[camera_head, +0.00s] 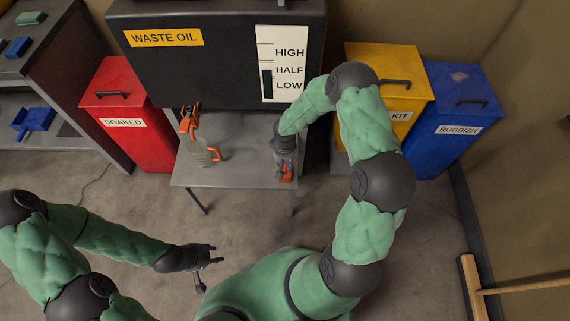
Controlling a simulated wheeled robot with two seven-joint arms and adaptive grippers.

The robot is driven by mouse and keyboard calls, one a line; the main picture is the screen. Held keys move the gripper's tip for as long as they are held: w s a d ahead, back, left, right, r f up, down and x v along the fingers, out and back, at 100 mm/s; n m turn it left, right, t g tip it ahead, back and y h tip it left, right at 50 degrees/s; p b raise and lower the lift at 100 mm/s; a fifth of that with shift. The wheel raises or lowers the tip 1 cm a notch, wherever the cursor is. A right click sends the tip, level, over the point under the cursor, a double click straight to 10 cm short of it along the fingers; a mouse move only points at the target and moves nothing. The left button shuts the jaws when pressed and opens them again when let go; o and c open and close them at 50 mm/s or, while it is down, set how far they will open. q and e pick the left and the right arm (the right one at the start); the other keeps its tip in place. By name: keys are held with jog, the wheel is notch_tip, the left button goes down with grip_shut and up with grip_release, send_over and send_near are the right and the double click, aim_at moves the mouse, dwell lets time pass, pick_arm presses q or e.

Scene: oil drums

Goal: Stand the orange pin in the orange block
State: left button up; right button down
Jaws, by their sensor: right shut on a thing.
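My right gripper (285,165) points down over the right end of the grey table (235,179), and its fingers are shut. Orange (286,175) shows at and below the fingertips. It is too small to tell the orange pin from the orange block there, or whether the pin is in the block. The fingers hide most of what they hold. My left gripper (216,256) is empty, well in front of the table at the lower middle, and its fingers look apart.
A clear jug (201,154) with an orange handle stands on the table's left part, below an orange fitting (190,121) on the dark waste oil tank (215,70). Red (120,105), yellow (410,75) and blue (455,105) bins flank it. The table's middle is clear.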

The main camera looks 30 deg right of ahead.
aim_at(285, 168)
jog(key=shift+f, duration=1.55)
dwell(0.8)
jog(key=c, duration=1)
grip_release()
notch_tip(285, 168, up, 12)
jog(key=s+a+f+y+p, duration=0.1)
jog(key=s+a+p, duration=0.1)
jog(key=s+a, duration=0.3)
jog(key=s+a+f+y+p, duration=0.1)
jog(key=s+a+p, duration=0.2)
jog(key=s+a, duration=0.3)
jog(key=s+a+f+y+p, duration=0.1)
jog(key=s+a+y+p, duration=0.1)
jog(key=s+a, duration=0.4)
jog(key=shift+a+f+m, duration=0.3)
jog(key=shift+a+f, duration=0.1)
jog(key=shift+a, duration=0.15)
